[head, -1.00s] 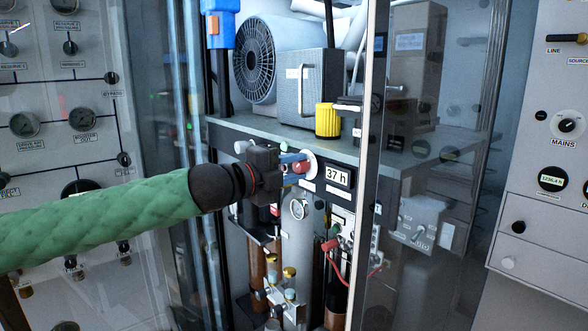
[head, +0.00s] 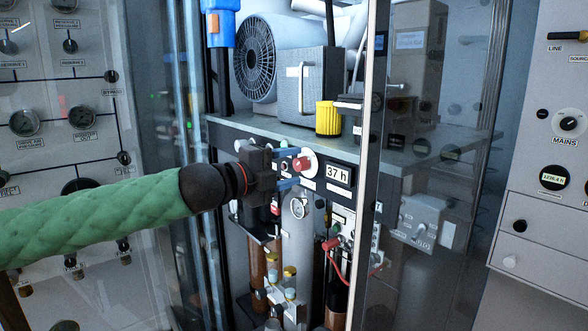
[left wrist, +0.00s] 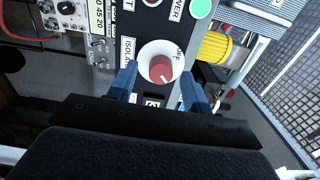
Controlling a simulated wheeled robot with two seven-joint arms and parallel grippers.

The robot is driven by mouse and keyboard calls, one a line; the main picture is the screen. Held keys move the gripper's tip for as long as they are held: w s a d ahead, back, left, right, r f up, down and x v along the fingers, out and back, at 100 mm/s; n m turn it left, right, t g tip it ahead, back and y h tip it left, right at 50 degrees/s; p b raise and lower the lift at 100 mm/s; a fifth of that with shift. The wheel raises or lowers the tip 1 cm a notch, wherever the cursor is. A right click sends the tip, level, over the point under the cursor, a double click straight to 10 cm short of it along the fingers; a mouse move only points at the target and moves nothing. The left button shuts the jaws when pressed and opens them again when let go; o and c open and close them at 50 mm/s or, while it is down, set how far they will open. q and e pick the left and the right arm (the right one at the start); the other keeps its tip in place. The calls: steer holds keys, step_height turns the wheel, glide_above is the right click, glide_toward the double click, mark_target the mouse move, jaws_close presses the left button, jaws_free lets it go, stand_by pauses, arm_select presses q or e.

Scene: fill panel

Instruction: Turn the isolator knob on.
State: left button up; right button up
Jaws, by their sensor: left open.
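The isolator knob is a red knob (head: 301,165) on a round white plate (head: 311,163), set in a dark panel. In the left wrist view the red knob (left wrist: 161,69) sits at the centre, with a partly hidden "ISOL..." label (left wrist: 128,52) on its left and an "OFF" label (left wrist: 180,57) on its right. My left gripper (head: 290,169) is open. Its blue fingers stand on either side of the knob, one above and one below it in the head view. I cannot tell whether they touch it. My right gripper is not in view.
A "37 h" display (head: 339,176) is right of the knob. A yellow cylinder (head: 328,118) and a fan (head: 256,58) stand on the shelf above. A clear glass door edge (head: 366,150) stands to the right.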

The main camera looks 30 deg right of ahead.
arm_select(q)
steer(key=shift+a+f, duration=0.1)
steer(key=shift+a, duration=0.65)
steer(key=shift+s+a+b, duration=0.15)
steer(key=shift+a+b, duration=0.2)
steer(key=shift+a, duration=0.85)
steer(key=shift+s+a+b, duration=0.1)
steer(key=shift+a+b, duration=0.25)
steer(key=shift+a, duration=0.85)
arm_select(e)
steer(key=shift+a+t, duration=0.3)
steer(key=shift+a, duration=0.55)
